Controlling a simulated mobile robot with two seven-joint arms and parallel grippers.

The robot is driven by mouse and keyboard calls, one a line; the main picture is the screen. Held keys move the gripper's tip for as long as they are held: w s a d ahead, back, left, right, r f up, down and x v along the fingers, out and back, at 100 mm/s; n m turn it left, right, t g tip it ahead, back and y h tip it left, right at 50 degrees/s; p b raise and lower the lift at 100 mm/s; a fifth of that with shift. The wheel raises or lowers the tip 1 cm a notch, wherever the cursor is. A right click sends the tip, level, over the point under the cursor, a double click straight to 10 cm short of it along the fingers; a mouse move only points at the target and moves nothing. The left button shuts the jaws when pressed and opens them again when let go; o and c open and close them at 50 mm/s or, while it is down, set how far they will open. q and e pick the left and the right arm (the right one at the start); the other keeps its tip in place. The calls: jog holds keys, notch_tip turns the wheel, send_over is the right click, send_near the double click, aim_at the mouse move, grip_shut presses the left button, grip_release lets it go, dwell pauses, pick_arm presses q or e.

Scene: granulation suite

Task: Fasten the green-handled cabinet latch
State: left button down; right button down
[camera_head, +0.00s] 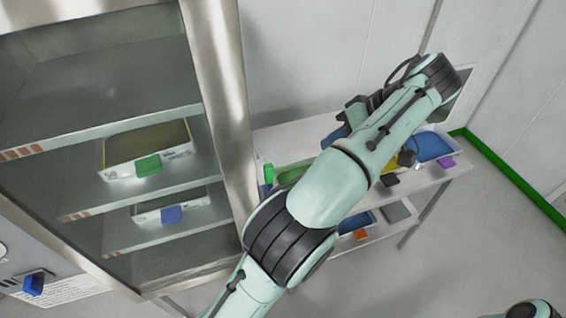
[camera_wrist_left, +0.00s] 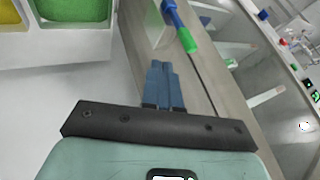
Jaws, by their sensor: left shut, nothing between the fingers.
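The green-handled latch (camera_wrist_left: 187,40) sits on the metal cabinet's edge post (camera_wrist_left: 205,70) in the left wrist view, with a blue part above its green grip. In the head view a small green piece at the post's right side looks like the latch handle (camera_head: 268,173). My left gripper (camera_wrist_left: 165,70) has its blue fingers together and empty, a short way below the handle in the wrist view and apart from it. In the head view my left arm hides much of the hand; the left gripper (camera_head: 336,137) shows beyond the forearm. My right gripper is out of view.
The steel cabinet (camera_head: 228,95) holds shelves with a green-tagged tray (camera_head: 120,165) and a blue-tagged tray (camera_head: 152,218). A white rack behind my arm carries a blue bin (camera_head: 433,147) and a green bin (camera_head: 292,174). Open floor (camera_head: 465,245) lies at right.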

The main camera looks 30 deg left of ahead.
pick_arm(q)
jog(key=shift+f, duration=0.1)
send_near(270, 185)
notch_tip(270, 185, down, 2)
jog(key=w+a, duration=0.2)
jog(key=shift+s+a+f, duration=0.2)
jog(key=shift+a, duration=0.4)
dwell(0.6)
